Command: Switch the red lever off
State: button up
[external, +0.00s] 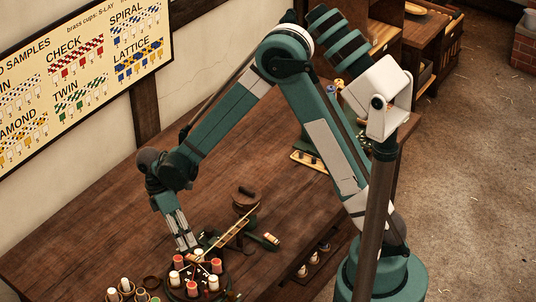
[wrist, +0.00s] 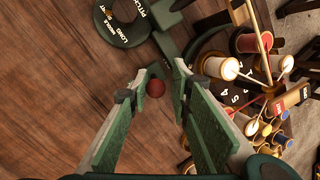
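A small red ball (wrist: 155,88), which looks like the knob of the red lever, shows in the wrist view between my fingertips, beside a dark green part. Its shaft is hidden or seen end-on, so I cannot tell its tilt. My gripper (wrist: 153,92) is open, with one green-padded finger on each side of the knob and gaps on both sides. I cannot make out the lever there.
A round dial (wrist: 121,22) with pitch lettering lies beyond the fingertips. Spools of red and white thread (wrist: 222,68) crowd the right side close to my right finger. A wooden strip (external: 232,232) slopes up from the machine. Bare table (external: 100,235) lies to the left.

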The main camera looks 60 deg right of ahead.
jog(key=shift+r, duration=0.15)
jog(key=v, duration=1.1)
jog(key=shift+w+r, duration=0.15)
jog(key=shift+r, duration=0.2)
dwell(0.3)
jog(key=s+d+r+m+t+y, duration=0.1)
jog(key=s+d+r+m+t, duration=0.35)
jog(key=s+d+r, duration=0.55)
jog(key=s+d+r+m+t, duration=0.5)
jog(key=s+d, duration=0.4)
jog(key=s, duration=0.3)
jog(key=shift+s+m+t, duration=0.3)
jog(key=shift+m+t, duration=0.45)
jog(key=shift+m, duration=0.2)
jog(key=shift+d, duration=0.1)
dwell(1.9)
